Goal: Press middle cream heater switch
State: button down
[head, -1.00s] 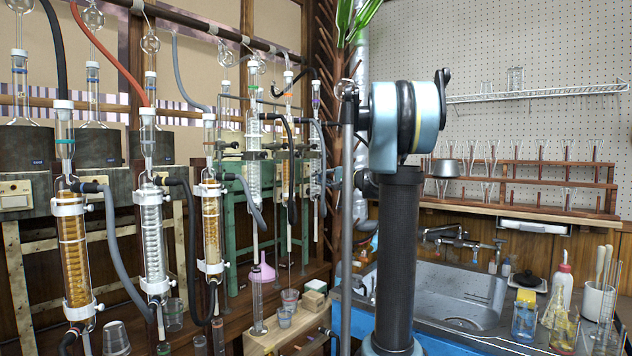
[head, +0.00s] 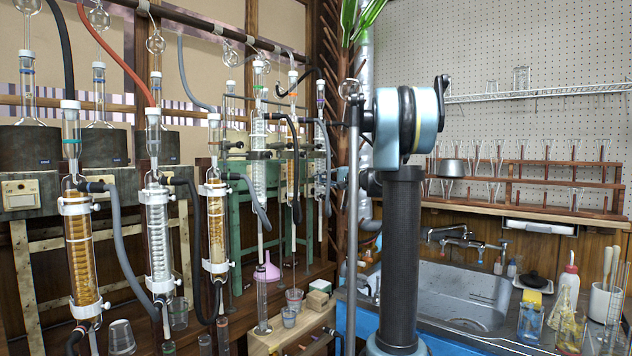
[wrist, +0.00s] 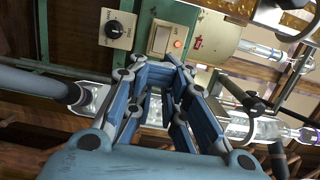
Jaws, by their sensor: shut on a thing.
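In the wrist view a cream rocker switch (wrist: 160,39) sits on a cream plate on a green panel, with a lit red lamp beside it. My gripper (wrist: 163,66) is just below the switch in the picture, with its blue fingers drawn together. I cannot make out what is between the fingertips or whether they touch the switch. My gripper is hidden in the head view.
A black dial (wrist: 115,29) is left of the switch. Glass condensers (head: 158,240) with hoses stand in front of the heaters. A pink funnel (head: 267,266) and small beakers are on a low wooden stand. A sink (head: 450,295) lies to the right.

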jog(key=x, duration=1.1)
jog(key=shift+w+a, duration=0.15)
jog(key=shift+a, duration=0.15)
jog(key=shift+d, duration=0.15)
